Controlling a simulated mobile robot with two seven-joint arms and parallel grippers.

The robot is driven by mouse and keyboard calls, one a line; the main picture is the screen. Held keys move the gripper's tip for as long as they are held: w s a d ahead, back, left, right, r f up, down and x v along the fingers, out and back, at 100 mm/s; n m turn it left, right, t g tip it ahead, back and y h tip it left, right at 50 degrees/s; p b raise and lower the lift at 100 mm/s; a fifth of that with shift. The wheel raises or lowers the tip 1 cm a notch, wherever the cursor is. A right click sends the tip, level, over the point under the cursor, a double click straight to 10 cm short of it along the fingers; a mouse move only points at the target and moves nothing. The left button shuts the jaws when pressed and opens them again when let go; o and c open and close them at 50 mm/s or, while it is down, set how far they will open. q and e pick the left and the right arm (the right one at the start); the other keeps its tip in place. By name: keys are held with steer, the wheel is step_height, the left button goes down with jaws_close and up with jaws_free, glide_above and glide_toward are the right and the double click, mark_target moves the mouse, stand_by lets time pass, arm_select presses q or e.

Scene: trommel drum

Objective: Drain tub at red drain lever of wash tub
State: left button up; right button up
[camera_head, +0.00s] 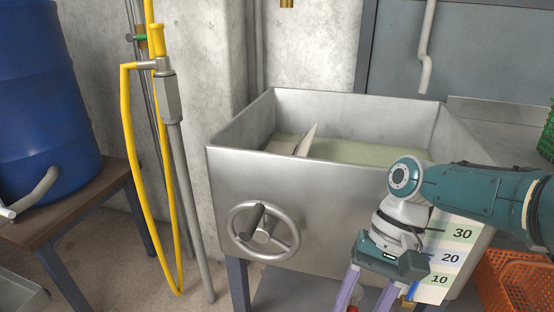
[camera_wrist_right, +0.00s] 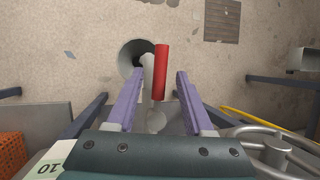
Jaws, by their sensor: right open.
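The steel wash tub (camera_head: 300,178) stands in the middle of the head view with pale greenish water inside. The red drain lever (camera_wrist_right: 161,72) shows in the right wrist view on a pale pipe, above a dark round floor opening (camera_wrist_right: 133,58). My right gripper (camera_head: 367,298) points down in front of the tub, its fingertips near the bottom edge of the head view. In the wrist view its open purple fingers (camera_wrist_right: 160,78) stand on either side of the lever, with gaps on both sides. Whether the lever is at fingertip depth cannot be told. My left gripper is not in view.
A handwheel (camera_head: 262,232) is on the tub's front; a white slab (camera_head: 304,142) rises from the water. A numbered scale (camera_head: 455,245) is behind my right arm. An orange basket (camera_head: 508,280) is at right; a yellow hose (camera_head: 135,180) and blue barrel (camera_head: 45,85) are left.

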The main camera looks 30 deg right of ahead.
steer(key=p+v, duration=0.4)
steer(key=v, duration=0.6)
